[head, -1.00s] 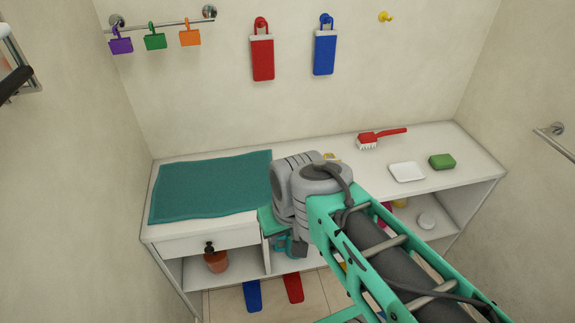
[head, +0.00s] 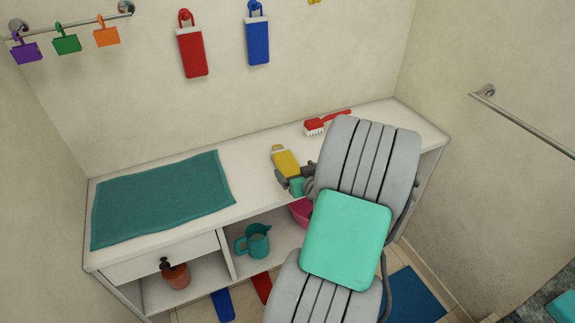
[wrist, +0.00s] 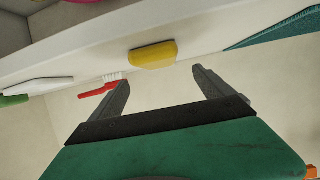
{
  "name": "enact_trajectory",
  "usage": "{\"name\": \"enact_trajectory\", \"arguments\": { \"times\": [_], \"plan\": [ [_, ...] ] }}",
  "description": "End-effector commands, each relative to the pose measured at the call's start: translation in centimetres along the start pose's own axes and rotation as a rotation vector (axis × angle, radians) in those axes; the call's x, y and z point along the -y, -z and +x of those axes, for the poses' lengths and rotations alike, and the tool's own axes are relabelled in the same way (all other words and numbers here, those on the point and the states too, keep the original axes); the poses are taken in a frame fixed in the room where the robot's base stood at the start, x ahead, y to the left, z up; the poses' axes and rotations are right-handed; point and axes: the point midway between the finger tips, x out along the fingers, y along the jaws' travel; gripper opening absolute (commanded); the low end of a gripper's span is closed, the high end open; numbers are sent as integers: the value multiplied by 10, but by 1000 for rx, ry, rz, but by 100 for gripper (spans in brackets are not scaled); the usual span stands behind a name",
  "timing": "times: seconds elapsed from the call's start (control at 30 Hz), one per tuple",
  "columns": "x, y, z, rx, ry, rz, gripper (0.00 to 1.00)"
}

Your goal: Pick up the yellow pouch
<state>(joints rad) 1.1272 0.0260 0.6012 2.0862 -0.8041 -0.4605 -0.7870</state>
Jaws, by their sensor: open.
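The yellow pouch (head: 287,163) lies on the white counter, with a pale band at its far end. In the wrist view the pouch (wrist: 153,54) shows beyond the fingertips, between them from side to side. My gripper (head: 294,180) is beside the near end of the pouch in the head view. In the wrist view my gripper (wrist: 160,80) is open, with nothing between its fingers. Part of the gripper is hidden by my arm in the head view.
A teal towel (head: 165,198) covers the counter's left part. A red brush (head: 325,123) lies right of the pouch. Red (head: 192,52) and blue (head: 257,40) pouches hang on the wall. A teal jug (head: 254,241) stands on the shelf below.

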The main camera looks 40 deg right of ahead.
Motion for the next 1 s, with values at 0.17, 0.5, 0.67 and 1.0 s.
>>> {"name": "enact_trajectory", "arguments": {
  "times": [0.17,0.5,0.67,1.0],
  "plan": [
    [1,0,24,3,5,-1,91],
    [-2,-1,69,2,3,-2,91],
    [-2,-1,69,1,2,-1,91],
    [-2,-1,68,2,2,-1,64]
  ]
}}
